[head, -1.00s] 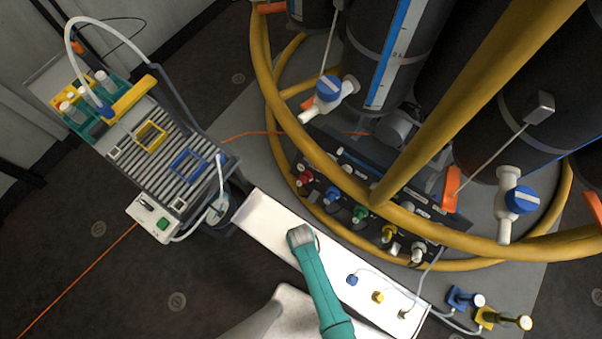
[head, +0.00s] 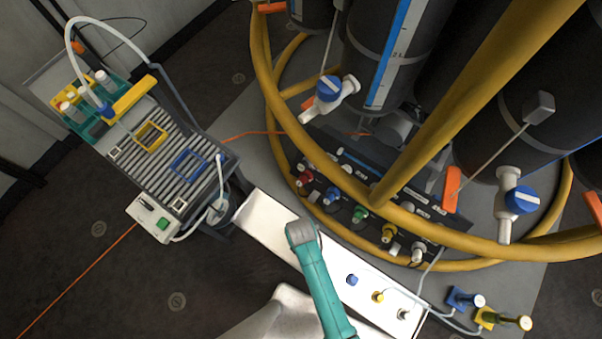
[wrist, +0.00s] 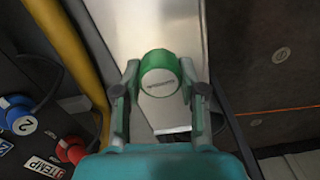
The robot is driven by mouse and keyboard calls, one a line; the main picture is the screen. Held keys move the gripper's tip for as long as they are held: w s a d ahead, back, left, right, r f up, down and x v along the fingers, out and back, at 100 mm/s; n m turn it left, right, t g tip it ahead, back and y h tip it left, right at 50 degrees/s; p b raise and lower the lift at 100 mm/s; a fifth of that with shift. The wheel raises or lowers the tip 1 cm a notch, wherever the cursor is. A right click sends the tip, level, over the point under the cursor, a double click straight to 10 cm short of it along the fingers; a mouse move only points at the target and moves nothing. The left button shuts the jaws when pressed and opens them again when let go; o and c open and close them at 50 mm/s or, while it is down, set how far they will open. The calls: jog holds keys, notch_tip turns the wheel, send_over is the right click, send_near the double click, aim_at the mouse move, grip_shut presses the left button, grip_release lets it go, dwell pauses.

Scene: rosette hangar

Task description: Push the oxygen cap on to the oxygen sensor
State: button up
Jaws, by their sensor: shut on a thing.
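My gripper (wrist: 160,78) is shut on a green round cap (wrist: 160,73) with small, unreadable lettering, in the wrist view. One finger is on each side of it. A pale, bench-like surface lies beyond it; I cannot tell whether they touch. In the head view the grey end of my arm is over the white bench, and the jaws and cap are hidden. On the black panel, a green fitting (head: 360,214) sits between a blue fitting (head: 332,196) and a yellow fitting (head: 389,232). I cannot read which is the oxygen sensor.
The white bench (head: 265,218) carries a blue piece (head: 352,280), a yellow piece (head: 378,297) and a pale piece (head: 404,314). A yellow rail (head: 330,233) curves between the bench and the panel. A ribbed rack unit (head: 170,140) stands at left.

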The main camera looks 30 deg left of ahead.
jog(key=shift+r, duration=0.35)
jog(key=w+d+r+t+h, duration=0.2)
jog(key=w+d+r+t, duration=0.9)
jog(key=w+d+r, duration=0.3)
jog(key=a+r+x, duration=0.1)
jog(key=x, duration=0.5)
jog(key=shift+w+n, duration=0.3)
jog(key=shift+w, duration=0.2)
jog(key=shift+w+d+f, duration=0.1)
jog(key=shift+w+f, duration=0.25)
jog(key=shift+w, duration=0.1)
dwell(1.6)
jog(key=o, duration=0.9)
